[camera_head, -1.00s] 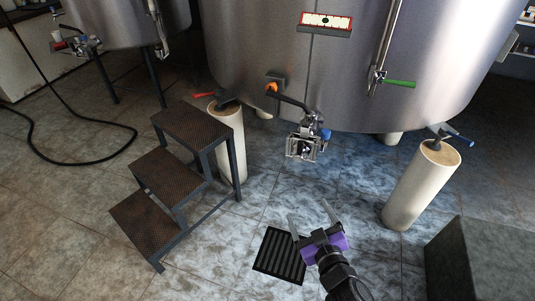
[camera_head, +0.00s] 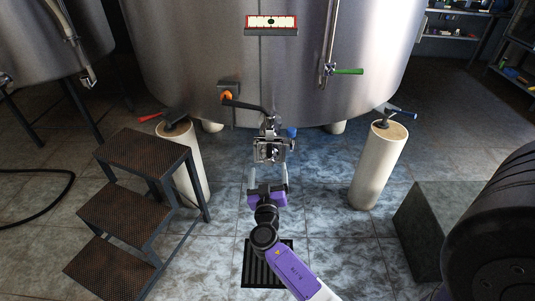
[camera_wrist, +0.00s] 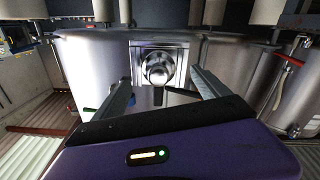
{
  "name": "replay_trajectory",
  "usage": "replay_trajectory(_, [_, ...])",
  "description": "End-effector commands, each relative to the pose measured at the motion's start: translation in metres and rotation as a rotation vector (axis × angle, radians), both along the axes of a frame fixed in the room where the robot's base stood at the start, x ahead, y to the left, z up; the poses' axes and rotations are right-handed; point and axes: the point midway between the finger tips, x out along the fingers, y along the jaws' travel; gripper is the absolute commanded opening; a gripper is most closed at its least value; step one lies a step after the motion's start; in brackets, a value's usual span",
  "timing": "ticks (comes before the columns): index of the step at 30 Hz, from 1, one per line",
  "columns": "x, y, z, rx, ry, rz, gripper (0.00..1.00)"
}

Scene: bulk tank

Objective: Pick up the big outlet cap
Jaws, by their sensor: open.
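The outlet fitting (camera_head: 268,149) hangs below the tank's front, a shiny metal assembly with clamp parts. In the wrist view, a round silver cap (camera_wrist: 157,68) on a squarish metal piece faces me, which looks like the big outlet cap. My gripper (camera_head: 268,168) is just in front of and below the fitting in the head view, its two fingers spread. In the wrist view, the open gripper (camera_wrist: 160,82) has one finger on each side of the cap's line, with nothing held. Whether the fingertips reach the cap I cannot tell.
The steel tank (camera_head: 200,60) stands on pale legs above. A black floor grate (camera_head: 262,270) lies below my arm.

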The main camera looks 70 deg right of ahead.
Motion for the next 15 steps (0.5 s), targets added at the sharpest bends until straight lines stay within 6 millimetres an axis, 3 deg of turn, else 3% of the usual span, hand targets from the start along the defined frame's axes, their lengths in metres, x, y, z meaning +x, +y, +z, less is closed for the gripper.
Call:
replay_trajectory(9, [0.015,-0.038,0.01,0.0,0.001,-0.002,0.85])
replay_trajectory(15, [0.02,-0.051,0.008,0.002,0.002,0.0,0.85])
